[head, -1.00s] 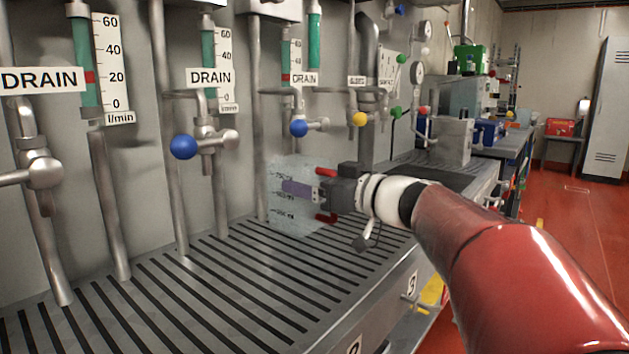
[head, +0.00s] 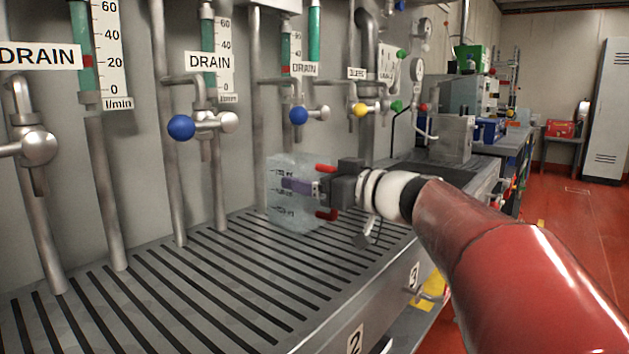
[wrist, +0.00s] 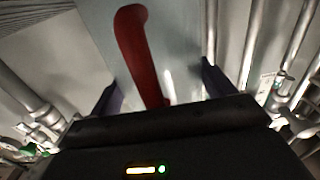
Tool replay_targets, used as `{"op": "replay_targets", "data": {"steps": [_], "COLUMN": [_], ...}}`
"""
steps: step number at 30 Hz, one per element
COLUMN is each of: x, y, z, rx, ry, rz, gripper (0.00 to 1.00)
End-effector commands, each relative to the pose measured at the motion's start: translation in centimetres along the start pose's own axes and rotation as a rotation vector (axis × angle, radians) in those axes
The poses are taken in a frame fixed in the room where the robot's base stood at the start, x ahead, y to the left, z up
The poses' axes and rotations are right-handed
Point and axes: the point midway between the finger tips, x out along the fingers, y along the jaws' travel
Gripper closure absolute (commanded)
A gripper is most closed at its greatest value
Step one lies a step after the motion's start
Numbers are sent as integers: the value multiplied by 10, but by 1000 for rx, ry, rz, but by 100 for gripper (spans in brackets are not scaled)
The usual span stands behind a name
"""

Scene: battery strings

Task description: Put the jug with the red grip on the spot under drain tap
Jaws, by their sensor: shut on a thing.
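The jug (head: 290,215) is a clear, bluish block-shaped container with dark markings, held upright at or just above the slotted grate (head: 190,290); contact is unclear. Its red grip (head: 326,169) shows beside my gripper (head: 312,190), and between its fingers in the wrist view (wrist: 140,50). My gripper is shut on the jug, reaching in from the right. Several taps under DRAIN signs line the back wall. One blue-knobbed tap (head: 200,125) is left of the jug, and another (head: 305,115) stands behind and above it. The spot is not clearly marked.
Vertical pipes (head: 170,150) stand along the back of the grate. A yellow-knobbed tap (head: 361,110) and a grey box (head: 450,138) lie to the right. The grate's left and front stretch is clear. Red floor (head: 570,240) is open at right.

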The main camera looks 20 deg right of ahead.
Motion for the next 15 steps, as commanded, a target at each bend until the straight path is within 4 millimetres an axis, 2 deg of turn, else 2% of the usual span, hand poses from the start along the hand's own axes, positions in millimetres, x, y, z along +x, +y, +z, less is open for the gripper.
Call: {"op": "replay_targets", "data": {"steps": [1,5,15], "x": [0,0,0], "y": [0,0,0], "z": [-1,-1,-6], "rx": [0,0,1], "ry": [0,0,0], "rz": [0,0,0], "gripper": [16,0,0]}}
